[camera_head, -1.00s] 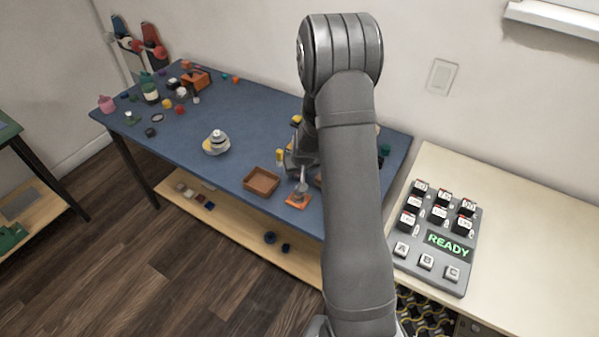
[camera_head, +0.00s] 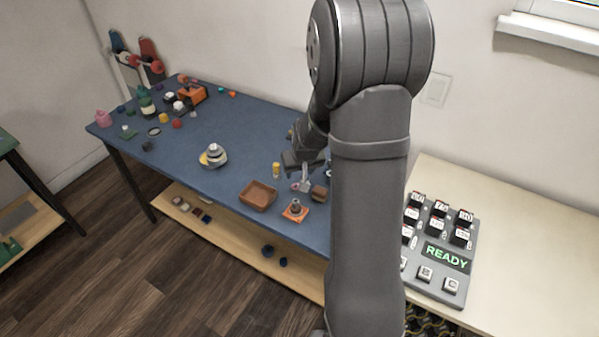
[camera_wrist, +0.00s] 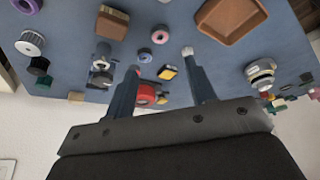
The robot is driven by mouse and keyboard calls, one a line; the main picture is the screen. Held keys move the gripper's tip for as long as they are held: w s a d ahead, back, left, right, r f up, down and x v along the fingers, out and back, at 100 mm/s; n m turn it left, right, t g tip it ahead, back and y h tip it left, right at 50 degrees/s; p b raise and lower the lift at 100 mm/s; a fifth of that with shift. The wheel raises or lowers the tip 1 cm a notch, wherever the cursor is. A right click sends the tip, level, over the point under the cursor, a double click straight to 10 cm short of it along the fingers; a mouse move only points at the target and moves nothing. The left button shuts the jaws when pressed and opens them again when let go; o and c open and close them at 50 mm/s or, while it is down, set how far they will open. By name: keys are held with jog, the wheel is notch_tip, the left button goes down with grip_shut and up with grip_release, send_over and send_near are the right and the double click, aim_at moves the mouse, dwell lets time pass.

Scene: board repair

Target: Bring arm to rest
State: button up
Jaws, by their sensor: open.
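My gripper (camera_head: 303,172) is over the right part of the blue table (camera_head: 235,140), behind the small orange base with a post (camera_head: 295,210). In the wrist view its two fingers (camera_wrist: 160,62) are spread apart, with nothing held between them. Beyond the fingers, a red round part (camera_wrist: 147,93) and a yellow-and-black piece (camera_wrist: 167,72) show on the table. My arm hides the right end of the table in the head view.
A brown tray (camera_head: 257,196) sits left of the orange base. A stacked round part (camera_head: 213,156) stands mid-table, and several small items lie at the far left. A READY panel (camera_head: 442,250) rests on the pale bench at right. The table's centre is mostly clear.

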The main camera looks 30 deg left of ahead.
aim_at(296, 187)
jog(key=x, duration=1.2)
jog(key=shift+f, duration=0.15)
jog(key=shift+d+r, duration=0.1)
jog(key=shift+r, duration=0.15)
